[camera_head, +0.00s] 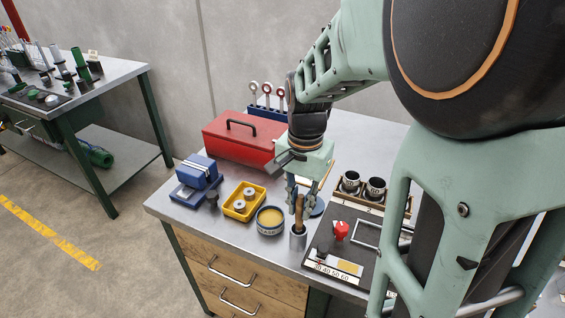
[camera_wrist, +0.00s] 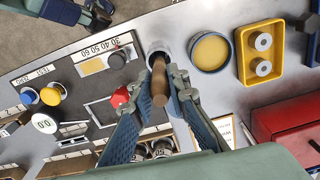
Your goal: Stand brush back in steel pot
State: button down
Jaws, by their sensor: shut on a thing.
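The brush has a brown wooden handle (camera_head: 299,211) and stands roughly upright between my gripper's fingers. My gripper (camera_head: 302,193) points down and is shut on the handle; in the wrist view the gripper (camera_wrist: 163,86) has a finger on each side of the brush (camera_wrist: 159,76). The steel pot (camera_head: 298,241) is a small grey cylinder directly below. The brush's lower end is at the pot's mouth, and its bristles are hidden. In the wrist view the pot (camera_wrist: 152,47) shows beyond the handle; how deep the brush sits I cannot tell.
A blue tin of yellow paste (camera_head: 270,220) stands close left of the pot. Left of it are a yellow tray (camera_head: 257,195) with metal rolls and blue blocks (camera_head: 197,172). A red toolbox (camera_head: 238,141) is behind. A black panel with a red knob (camera_head: 342,230) lies close right.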

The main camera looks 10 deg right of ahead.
jog(key=shift+f, duration=0.45)
jog(key=c, duration=1.8)
grip_release()
jog(key=shift+r, duration=0.15)
notch_tip(320, 180, up, 12)
jog(key=shift+f, duration=0.1)
